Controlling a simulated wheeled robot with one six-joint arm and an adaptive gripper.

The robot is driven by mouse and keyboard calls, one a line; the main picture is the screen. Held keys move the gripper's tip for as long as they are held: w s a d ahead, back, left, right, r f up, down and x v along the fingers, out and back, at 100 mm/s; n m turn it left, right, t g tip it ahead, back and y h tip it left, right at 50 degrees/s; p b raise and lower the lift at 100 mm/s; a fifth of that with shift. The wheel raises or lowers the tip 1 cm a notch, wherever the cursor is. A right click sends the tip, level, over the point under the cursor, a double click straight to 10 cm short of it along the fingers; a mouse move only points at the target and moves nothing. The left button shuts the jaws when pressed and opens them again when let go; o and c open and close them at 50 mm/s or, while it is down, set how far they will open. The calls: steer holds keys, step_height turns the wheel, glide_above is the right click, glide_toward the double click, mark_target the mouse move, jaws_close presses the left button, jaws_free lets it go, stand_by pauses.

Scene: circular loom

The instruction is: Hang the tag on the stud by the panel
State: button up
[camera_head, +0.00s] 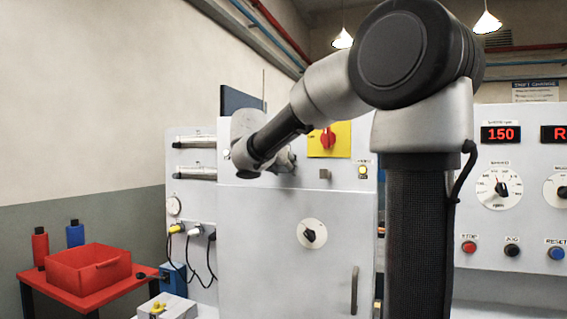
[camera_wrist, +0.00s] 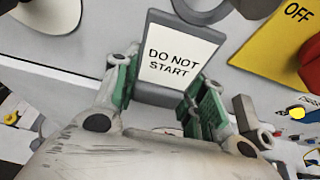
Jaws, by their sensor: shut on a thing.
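My gripper (camera_wrist: 162,75) is shut on the tag (camera_wrist: 178,55), a white card with a dark grey border reading "DO NOT START". The green-padded fingers are on either side of its lower part. The tag is face-on and slightly tilted in the wrist view. A dark grey curved piece (camera_wrist: 203,12) shows at its top edge; I cannot tell whether it belongs to the tag. In the head view my gripper (camera_head: 283,161) is in front of the light grey cabinet, partly hidden by my arm, and the tag is not discernible. I cannot identify the stud with certainty.
A yellow plate with a red switch (camera_head: 328,139) is right of my gripper; the plate (camera_wrist: 275,45) reads "OFF" in the wrist view. The cabinet (camera_head: 260,275) has a dial and handle. A red bin (camera_head: 90,275) stands lower left.

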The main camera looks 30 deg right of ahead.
steer(key=shift+a, duration=0.1)
steer(key=shift+c, duration=0.2)
steer(key=shift+f+v, duration=0.2)
steer(key=shift+v, duration=0.8)
steer(key=shift+f+v, duration=0.15)
steer(key=shift+v, duration=0.85)
steer(key=shift+f+v, duration=0.2)
steer(key=shift+v, duration=0.8)
steer(key=shift+s+a, duration=0.15)
steer(key=shift+s, duration=0.05)
steer(key=shift+g, duration=0.3)
